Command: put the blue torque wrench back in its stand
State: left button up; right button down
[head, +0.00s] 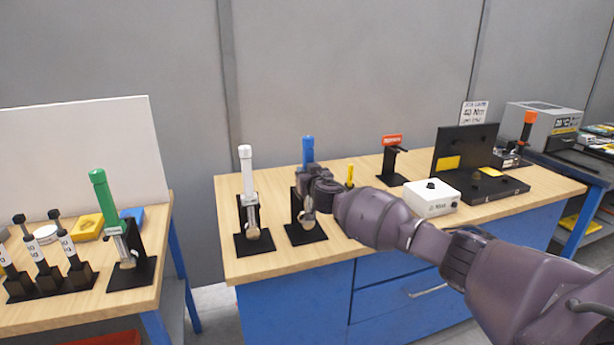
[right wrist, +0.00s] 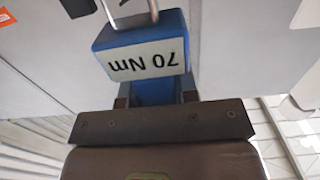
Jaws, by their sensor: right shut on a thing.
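The blue torque wrench (head: 307,150) is upright at a black stand (head: 306,234) on the wooden-topped bench. My right gripper (head: 316,187) is shut on it and hides its middle part. In the right wrist view, the wrench (right wrist: 152,90) sits between the fingers, with an upside-down "70 Nm" label and a metal part above it. A round metal end shows low, in front of the stand. I cannot tell whether the wrench is seated in the stand or just in front of it. My left gripper is not in view.
A white-handled wrench (head: 247,170) stands in its own stand to the left. A small yellow tool (head: 350,174), a white box (head: 432,198), an empty-looking red-labelled stand (head: 391,160) and an open black case (head: 465,150) are to the right. A green-handled wrench (head: 103,198) stands on the left table.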

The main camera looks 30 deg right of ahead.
jog(key=shift+w+d+r+b, duration=0.15)
jog(key=shift+w+b, duration=0.15)
jog(key=shift+w, duration=0.2)
jog(key=shift+w+d+r+b, duration=0.1)
jog(key=shift+w+b, duration=0.2)
jog(key=shift+w, duration=0.15)
jog(key=shift+f+b, duration=0.65)
jog(key=shift+f, duration=0.25)
dwell(1.9)
jog(key=c, duration=0.8)
grip_release()
jog(key=shift+s, duration=0.1)
jog(key=p+v, duration=0.1)
jog(key=v, duration=0.9)
jog(key=shift+s, duration=0.4)
jog(key=shift+a+f, duration=0.1)
jog(key=shift+f, duration=0.05)
